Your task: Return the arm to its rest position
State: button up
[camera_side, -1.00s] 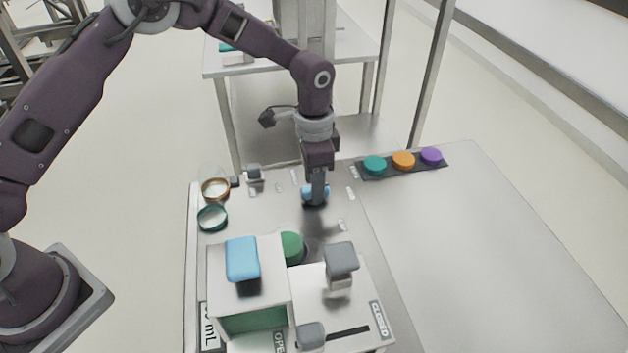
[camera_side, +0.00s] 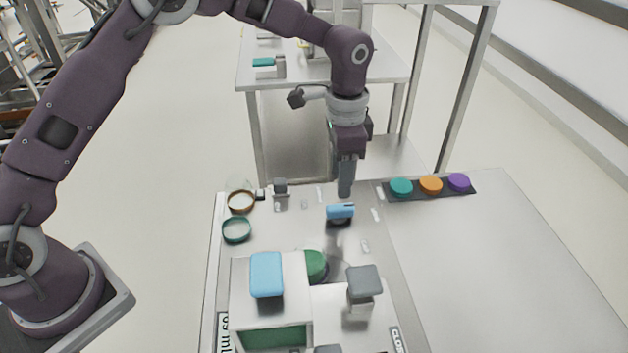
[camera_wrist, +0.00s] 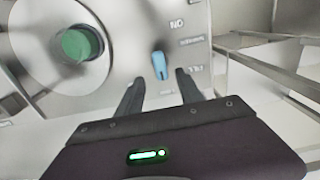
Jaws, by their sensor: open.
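My gripper (camera_side: 346,186) hangs pointing down above the far part of the table in the side view. It is open and empty. A small blue knob (camera_side: 340,212) on a dark base sits just below the fingertips, apart from them. In the wrist view the blue knob (camera_wrist: 160,66) shows beyond and between the two spread fingers (camera_wrist: 160,92). Printed labels lie around it. My arm is bent and raised from its base at the left.
A white box with a blue block (camera_side: 266,274), a green dome (camera_side: 315,264) and a grey block (camera_side: 363,281) stand nearer. A dark strip holds teal, orange and purple buttons (camera_side: 431,184). The table's right side is clear.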

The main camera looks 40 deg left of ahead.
jog(key=s+a+r+n+t, duration=0.1)
jog(key=s+a+r+n, duration=0.1)
jog(key=s+a+r, duration=0.35)
jog(key=s+a+r+n+t, duration=0.1)
jog(key=s+a+r+t, duration=0.1)
jog(key=s+r, duration=0.6)
jog(key=s+a+r+n+t, duration=0.1)
jog(key=s+a+n, duration=0.1)
jog(key=s, duration=0.6)
jog(key=s+a+r+n+t, duration=0.1)
jog(key=s+a+r+n, duration=0.1)
jog(key=s, duration=0.7)
jog(key=shift+s+a+n+t, duration=0.15)
jog(key=shift+a+n+t, duration=0.15)
jog(key=shift+a+n, duration=0.55)
jog(key=shift+d, duration=0.15)
